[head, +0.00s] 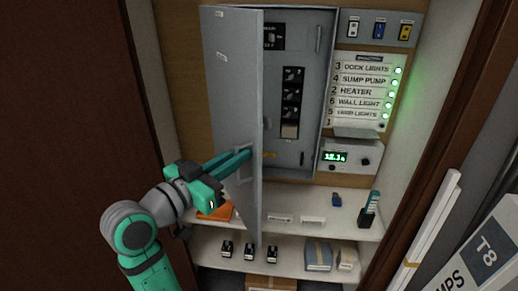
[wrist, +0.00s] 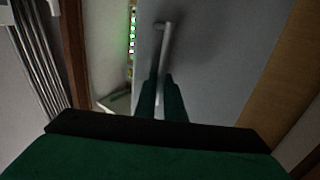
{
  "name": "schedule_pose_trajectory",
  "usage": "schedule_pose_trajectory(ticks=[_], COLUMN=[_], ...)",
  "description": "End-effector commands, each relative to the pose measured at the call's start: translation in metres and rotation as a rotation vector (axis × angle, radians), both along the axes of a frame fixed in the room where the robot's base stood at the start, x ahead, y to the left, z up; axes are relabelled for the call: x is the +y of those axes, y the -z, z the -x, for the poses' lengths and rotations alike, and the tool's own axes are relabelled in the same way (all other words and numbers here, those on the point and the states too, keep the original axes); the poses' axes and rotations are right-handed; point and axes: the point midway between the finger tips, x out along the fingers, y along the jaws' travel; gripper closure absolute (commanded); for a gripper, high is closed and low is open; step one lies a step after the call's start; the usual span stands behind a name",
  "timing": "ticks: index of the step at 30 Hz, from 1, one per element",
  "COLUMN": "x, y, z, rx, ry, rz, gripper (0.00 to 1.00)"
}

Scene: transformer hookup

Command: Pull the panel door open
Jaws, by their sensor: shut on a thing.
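The grey panel door (head: 232,80) stands partly open, swung out from the left side of the grey electrical panel (head: 318,60). Its free edge faces right and towards me, so the breakers inside show. The door also fills much of the wrist view (wrist: 215,50). My green gripper (head: 246,157) is shut on the door handle, low on the door's outer face. In the wrist view, the bar of the handle (wrist: 165,38) runs down between my two fingers (wrist: 161,90).
Right of the panel are a label board (head: 362,92) with green lights and a meter box (head: 350,157). A white shelf (head: 345,222) below holds small parts, with an orange item (head: 215,212) near the door's bottom. White bars (head: 432,230) and a T8 box (head: 485,250) stand at right.

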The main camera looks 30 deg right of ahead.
Motion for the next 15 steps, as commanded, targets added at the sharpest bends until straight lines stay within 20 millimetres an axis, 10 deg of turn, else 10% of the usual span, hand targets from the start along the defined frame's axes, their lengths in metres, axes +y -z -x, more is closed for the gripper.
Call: schedule_pose_trajectory(ticks=[15], x=[0.121], y=[0.0], z=[-0.055], rx=[0.002], ry=[0.0], rz=[0.0], gripper=[1.0])
